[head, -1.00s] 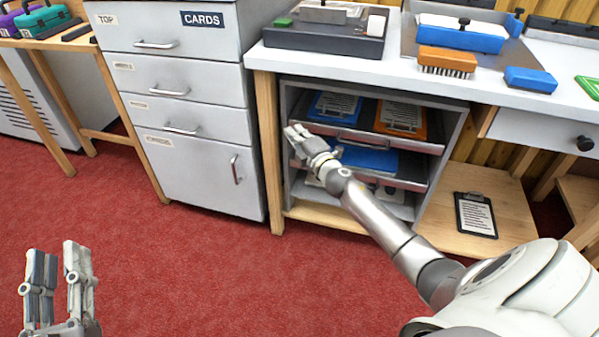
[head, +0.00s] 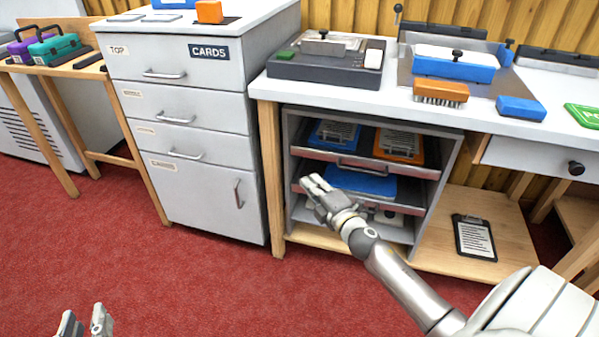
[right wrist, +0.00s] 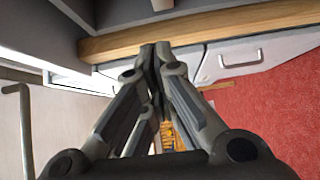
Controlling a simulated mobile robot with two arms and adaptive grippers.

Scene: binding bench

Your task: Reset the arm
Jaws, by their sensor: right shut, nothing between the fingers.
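My right gripper (head: 314,187) is in front of the open shelf unit under the bench, at the height of its lower trays. It is shut and empty, and its closed fingers also show in the right wrist view (right wrist: 158,50). My left gripper (head: 84,318) is at the bottom left of the head view, over the red floor. Its two fingertips stand apart with nothing between them, and the rest of it is cut off by the frame.
The shelf unit (head: 452,165) holds blue and orange trays. A grey drawer cabinet (head: 215,207) stands left of it. The white bench top (head: 385,101) carries a brush (head: 440,93) and a blue block (head: 521,108). A clipboard (head: 474,238) lies on the low wooden shelf. Red floor in front is clear.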

